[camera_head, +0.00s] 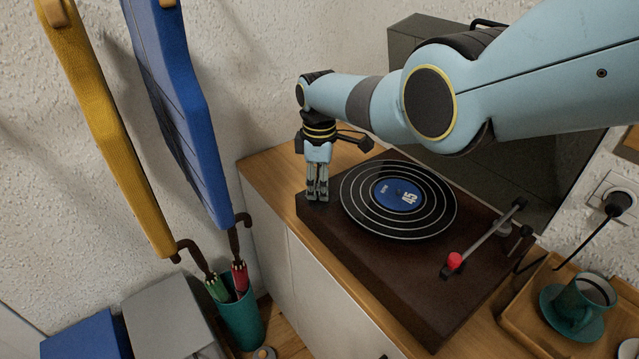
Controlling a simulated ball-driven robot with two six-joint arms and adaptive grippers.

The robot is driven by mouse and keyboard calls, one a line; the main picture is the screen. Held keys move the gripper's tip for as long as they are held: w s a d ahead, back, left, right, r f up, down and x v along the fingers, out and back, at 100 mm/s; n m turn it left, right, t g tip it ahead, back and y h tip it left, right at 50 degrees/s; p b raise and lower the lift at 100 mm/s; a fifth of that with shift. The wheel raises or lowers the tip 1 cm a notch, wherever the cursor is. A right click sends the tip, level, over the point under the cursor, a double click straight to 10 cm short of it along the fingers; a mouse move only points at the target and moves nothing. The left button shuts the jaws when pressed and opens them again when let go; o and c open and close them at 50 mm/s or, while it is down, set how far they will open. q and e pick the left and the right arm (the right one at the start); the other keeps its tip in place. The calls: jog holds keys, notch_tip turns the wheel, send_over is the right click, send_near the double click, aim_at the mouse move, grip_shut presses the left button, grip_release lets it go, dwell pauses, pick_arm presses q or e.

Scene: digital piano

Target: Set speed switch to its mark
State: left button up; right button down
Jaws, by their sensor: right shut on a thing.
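A dark brown record player (455,302) stands on the wooden cabinet top, with a black record (362,199) with a blue label on its platter. My right gripper (317,197) points down at the player's left corner, beside the record. Its fingers are close together, shut on the speed switch there. The switch and its mark are hidden by the fingers or too small to make out, so I cannot tell the setting. My left gripper is out of view.
A wooden tray (525,315) with a teal cup (582,302) stands at the right. A teal umbrella bin (242,322) stands on the floor left of the cabinet.

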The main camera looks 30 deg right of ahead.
dwell(0.4)
jog(key=c, duration=1)
grip_release()
notch_tip(320, 180, up, 12)
jog(key=shift+f, duration=0.1)
